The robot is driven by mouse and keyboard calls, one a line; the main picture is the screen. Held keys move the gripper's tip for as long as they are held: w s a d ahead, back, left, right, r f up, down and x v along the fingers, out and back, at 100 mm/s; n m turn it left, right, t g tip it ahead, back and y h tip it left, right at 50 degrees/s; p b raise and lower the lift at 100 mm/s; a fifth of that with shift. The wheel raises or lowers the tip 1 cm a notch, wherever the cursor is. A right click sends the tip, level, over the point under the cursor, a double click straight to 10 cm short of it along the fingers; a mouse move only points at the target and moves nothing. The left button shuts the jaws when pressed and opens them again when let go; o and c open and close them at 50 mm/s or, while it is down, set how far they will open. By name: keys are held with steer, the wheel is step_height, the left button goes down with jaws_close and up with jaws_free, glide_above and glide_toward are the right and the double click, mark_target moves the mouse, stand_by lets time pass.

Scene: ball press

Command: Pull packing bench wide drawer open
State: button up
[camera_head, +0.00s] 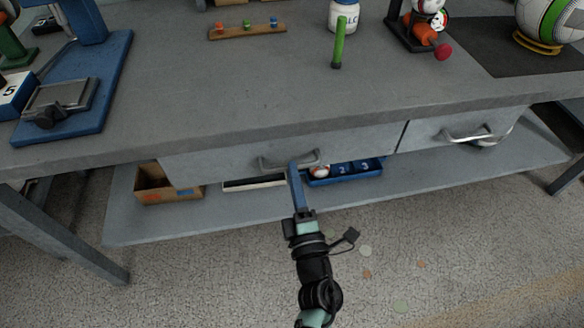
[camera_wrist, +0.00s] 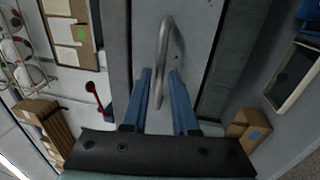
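The wide drawer (camera_head: 220,158) is the long grey front under the left and middle of the packing bench (camera_head: 190,95). It looks shut, close under the bench top. Its metal bar handle (camera_head: 311,160) shows at the middle of the front. My gripper (camera_head: 294,168) reaches up to the handle from below. In the wrist view, the handle (camera_wrist: 164,50) lies between the two blue fingers of my gripper (camera_wrist: 160,75), with a gap on both sides. The fingers are apart; the head view shows them nearly edge-on. I cannot tell whether either finger touches the bar.
A narrower drawer (camera_head: 460,130) with its own handle is to the right. A lower shelf (camera_head: 225,218) holds a cardboard box (camera_head: 168,190) and a blue numbered tray (camera_head: 345,173). A green stick (camera_head: 339,42) and a wooden strip (camera_head: 247,31) are on the bench top.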

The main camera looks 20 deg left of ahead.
steer(key=shift+x, duration=1.35)
jaws_close()
stand_by(0.4)
